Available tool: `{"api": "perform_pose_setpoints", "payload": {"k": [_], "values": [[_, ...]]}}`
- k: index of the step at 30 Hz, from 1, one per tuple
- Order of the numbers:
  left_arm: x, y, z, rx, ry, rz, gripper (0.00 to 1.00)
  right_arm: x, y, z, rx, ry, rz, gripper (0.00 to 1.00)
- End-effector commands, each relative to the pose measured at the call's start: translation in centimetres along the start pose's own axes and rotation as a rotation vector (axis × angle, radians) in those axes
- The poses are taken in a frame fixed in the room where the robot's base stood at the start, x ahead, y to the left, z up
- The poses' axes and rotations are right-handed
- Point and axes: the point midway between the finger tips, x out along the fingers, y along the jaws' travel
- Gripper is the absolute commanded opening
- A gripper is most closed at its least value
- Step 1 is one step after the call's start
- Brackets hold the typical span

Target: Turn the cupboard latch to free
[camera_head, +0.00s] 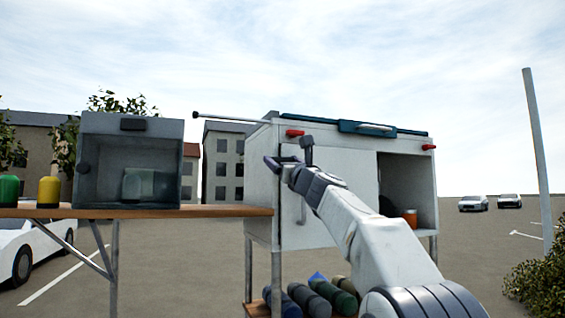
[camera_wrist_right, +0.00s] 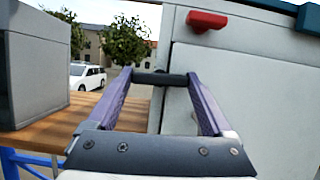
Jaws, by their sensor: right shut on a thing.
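The white cupboard (camera_head: 350,162) stands right of centre. A dark horizontal bar (camera_wrist_right: 160,78), which looks like the latch handle, lies across the cupboard's left front edge in the right wrist view. My right gripper (camera_head: 289,157) is at this edge, below the left red tab. It is shut on the dark bar, with one purple fingertip at each end, also seen in the right wrist view (camera_wrist_right: 160,80). The bar is mostly hidden by the gripper in the head view. My left gripper is not in view.
Red tabs (camera_head: 294,133) (camera_head: 428,147) sit on the cupboard's upper front. A teal and white item (camera_head: 352,127) lies on top. A wooden table (camera_head: 150,212) with a grey glass-fronted box (camera_head: 130,123) stands left. Dark rolls (camera_head: 281,300) lie below the cupboard.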

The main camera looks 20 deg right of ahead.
Motion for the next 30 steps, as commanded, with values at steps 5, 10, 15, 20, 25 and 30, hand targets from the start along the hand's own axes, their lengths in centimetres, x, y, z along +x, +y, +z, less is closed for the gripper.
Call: {"api": "perform_pose_setpoints", "payload": {"k": [5, 10, 15, 20, 25, 30], "values": [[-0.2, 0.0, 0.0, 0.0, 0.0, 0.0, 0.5, 0.0, -0.2, 0.0, -0.092, 0.0, 0.036, 0.29], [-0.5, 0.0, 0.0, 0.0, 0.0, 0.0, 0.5, 0.1, -0.3, 0.0, -0.221, 0.001, 0.089, 0.29], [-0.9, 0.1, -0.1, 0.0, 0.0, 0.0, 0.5, 0.1, -0.4, 0.1, -0.371, 0.001, 0.151, 0.29], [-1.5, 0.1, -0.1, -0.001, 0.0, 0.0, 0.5, 0.1, -0.4, 0.2, -0.513, 0.001, 0.211, 0.29], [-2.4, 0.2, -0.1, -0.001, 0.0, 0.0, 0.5, 0.2, -0.5, 0.3, -0.661, 0.002, 0.273, 0.29], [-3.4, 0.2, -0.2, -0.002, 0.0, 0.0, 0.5, 0.2, -0.5, 0.4, -0.81, 0.001, 0.336, 0.29]]}}
